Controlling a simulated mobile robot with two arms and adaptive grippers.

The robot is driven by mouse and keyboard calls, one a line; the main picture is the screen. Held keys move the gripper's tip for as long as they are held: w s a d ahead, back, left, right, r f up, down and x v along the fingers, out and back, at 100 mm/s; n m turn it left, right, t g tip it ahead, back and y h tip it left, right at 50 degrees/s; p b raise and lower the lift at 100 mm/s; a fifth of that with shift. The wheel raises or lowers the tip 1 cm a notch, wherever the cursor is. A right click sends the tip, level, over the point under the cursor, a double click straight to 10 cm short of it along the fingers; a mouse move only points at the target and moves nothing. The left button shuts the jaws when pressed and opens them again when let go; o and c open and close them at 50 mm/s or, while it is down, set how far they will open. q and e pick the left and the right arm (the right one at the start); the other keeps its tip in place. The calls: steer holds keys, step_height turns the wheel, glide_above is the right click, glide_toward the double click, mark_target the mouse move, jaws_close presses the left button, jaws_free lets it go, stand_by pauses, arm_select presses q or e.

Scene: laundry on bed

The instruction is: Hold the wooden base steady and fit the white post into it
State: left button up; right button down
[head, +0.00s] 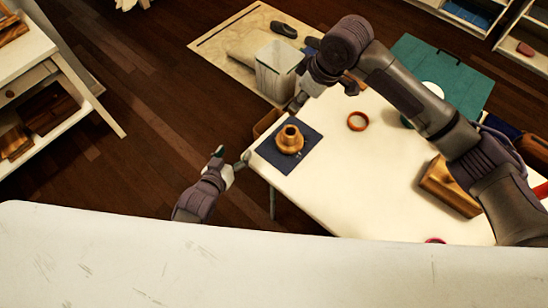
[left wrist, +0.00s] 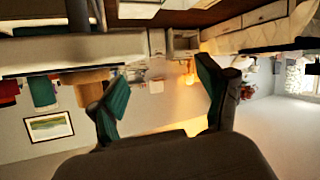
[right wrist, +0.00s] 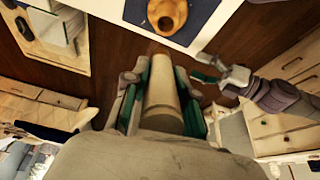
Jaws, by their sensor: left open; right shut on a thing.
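The wooden base (head: 289,139), a round brown piece with a raised hollow neck, stands upright on a dark blue mat (head: 312,135) near the table's left corner. It also shows at the top of the right wrist view (right wrist: 167,14). My right gripper (right wrist: 160,95) is shut on the white post (right wrist: 162,82), a pale cylinder between its teal pads. The post is apart from the base; in the head view I cannot make it out clearly. My left gripper (head: 231,163) is open and empty, just off the table's left edge, apart from the base.
A translucent bin (head: 277,72) stands on a rug beyond the table. Dark floor is open at left.

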mark_target(287, 141)
arm_select(q)
steer(key=s+d+r+m, duration=0.1)
steer(key=d+r, duration=0.1)
steer(key=d, duration=0.2)
steer(key=s+d+r+m, duration=0.1)
steer(key=d+r, duration=0.1)
steer(key=d, duration=0.2)
steer(key=s+d+r+m+h, duration=0.1)
steer(key=s+d+r, duration=0.1)
steer(key=d, duration=0.2)
steer(key=shift+s+r, duration=0.1)
steer(key=shift+r, duration=0.15)
steer(key=shift+w+d, duration=0.2)
steer(key=x, duration=1.1)
steer(key=shift+w+d+f, duration=0.1)
steer(key=shift+w, duration=0.05)
steer(key=c, duration=1.3)
